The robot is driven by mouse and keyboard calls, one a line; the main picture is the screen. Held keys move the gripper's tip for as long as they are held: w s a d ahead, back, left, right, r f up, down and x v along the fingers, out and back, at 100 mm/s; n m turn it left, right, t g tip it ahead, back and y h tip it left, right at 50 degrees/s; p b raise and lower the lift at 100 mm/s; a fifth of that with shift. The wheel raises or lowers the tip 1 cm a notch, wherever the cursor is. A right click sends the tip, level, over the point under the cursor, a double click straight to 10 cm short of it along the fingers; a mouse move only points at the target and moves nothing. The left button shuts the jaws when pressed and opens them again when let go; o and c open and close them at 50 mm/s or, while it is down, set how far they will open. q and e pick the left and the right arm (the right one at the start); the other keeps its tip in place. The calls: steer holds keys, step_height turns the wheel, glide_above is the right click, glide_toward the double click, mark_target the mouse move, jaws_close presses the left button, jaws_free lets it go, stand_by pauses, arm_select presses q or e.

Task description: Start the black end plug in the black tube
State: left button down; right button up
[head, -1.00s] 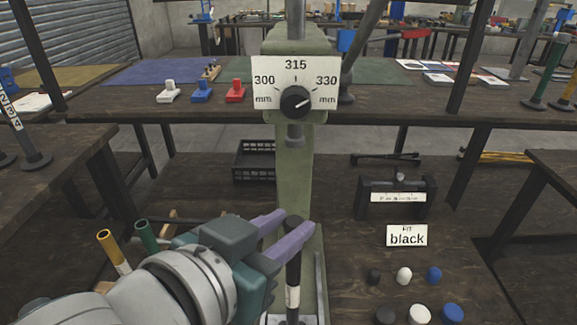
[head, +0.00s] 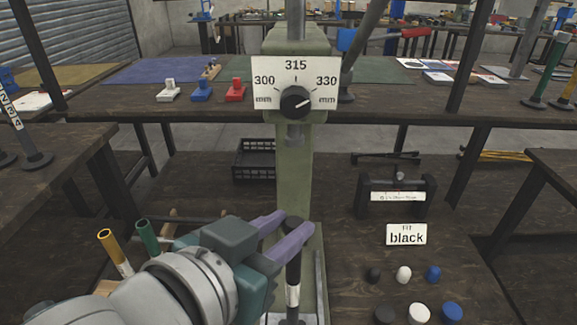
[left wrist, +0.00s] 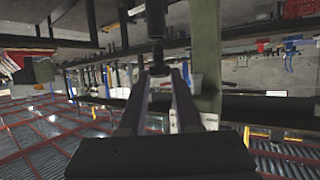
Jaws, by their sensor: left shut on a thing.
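The black tube (head: 293,272) stands upright at the green press column, with a white label low on it. My left gripper (head: 293,229) is shut on a dark piece at the tube's top, which I take for the black end plug (head: 294,220). The near purple finger hides where plug and tube meet, so I cannot tell whether the plug is inside. In the left wrist view, which looks upside down, the fingers (left wrist: 158,78) close on the narrower dark end (left wrist: 157,55) in line with a thicker black piece (left wrist: 155,18). My right gripper is not in view.
The press head with its dial (head: 295,100) and ram (head: 295,133) stands above the tube. A "black" sign (head: 406,235) and several loose plugs (head: 403,274) are on the right. A yellow tube (head: 110,245) and a green tube (head: 147,235) stand left, by my arm.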

arm_select(q)
steer(key=shift+f+b, duration=0.85)
steer(key=shift+f, duration=0.4)
steer(key=c, duration=0.5)
jaws_free()
steer(key=p+v, duration=0.2)
steer(key=v, duration=0.8)
